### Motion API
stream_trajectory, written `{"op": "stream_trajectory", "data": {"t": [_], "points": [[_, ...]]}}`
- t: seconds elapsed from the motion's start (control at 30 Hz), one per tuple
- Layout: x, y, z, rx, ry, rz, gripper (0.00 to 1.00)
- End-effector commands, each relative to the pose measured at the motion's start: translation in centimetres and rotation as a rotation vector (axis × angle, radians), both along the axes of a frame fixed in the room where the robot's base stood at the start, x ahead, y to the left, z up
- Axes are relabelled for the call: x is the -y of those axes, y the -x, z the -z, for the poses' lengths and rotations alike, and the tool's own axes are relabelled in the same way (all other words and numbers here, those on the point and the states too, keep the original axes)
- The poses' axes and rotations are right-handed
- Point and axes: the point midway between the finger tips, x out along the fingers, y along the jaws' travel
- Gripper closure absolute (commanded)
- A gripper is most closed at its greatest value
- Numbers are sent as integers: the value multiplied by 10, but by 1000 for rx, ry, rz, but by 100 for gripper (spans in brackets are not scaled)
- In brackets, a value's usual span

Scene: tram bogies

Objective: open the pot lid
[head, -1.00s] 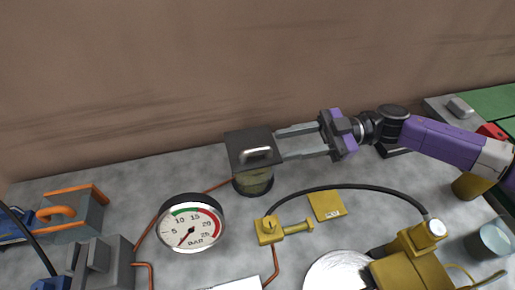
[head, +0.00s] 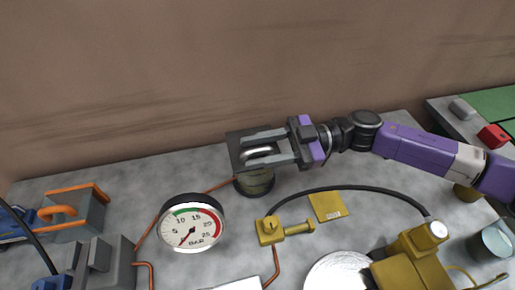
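The pot (head: 256,183) is a round olive-brown vessel standing near the back of the grey table. Its square dark lid (head: 236,150) lies closed on top, with a light grey bar handle (head: 260,151). My gripper (head: 262,146) reaches in from the right, and its two long grey fingers lie over the lid, one on each side of the handle. The fingers are apart, with a gap visible between them and the handle. Whether they touch the lid cannot be told.
A pressure gauge (head: 192,223) stands in front of the pot to the left. A yellow valve (head: 270,229) with a black hose (head: 350,187) is in front to the right. Grey blocks with orange pipes (head: 62,211) stand at the left. The brown wall (head: 200,70) rises behind.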

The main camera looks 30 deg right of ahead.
Motion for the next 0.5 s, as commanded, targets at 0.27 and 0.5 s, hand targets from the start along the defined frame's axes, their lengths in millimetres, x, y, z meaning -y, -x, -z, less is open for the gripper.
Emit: {"op": "stream_trajectory", "data": {"t": [0.27,0.5], "points": [[0,0,0,0,0,1,100],[1,0,0,0,1,2,100]]}}
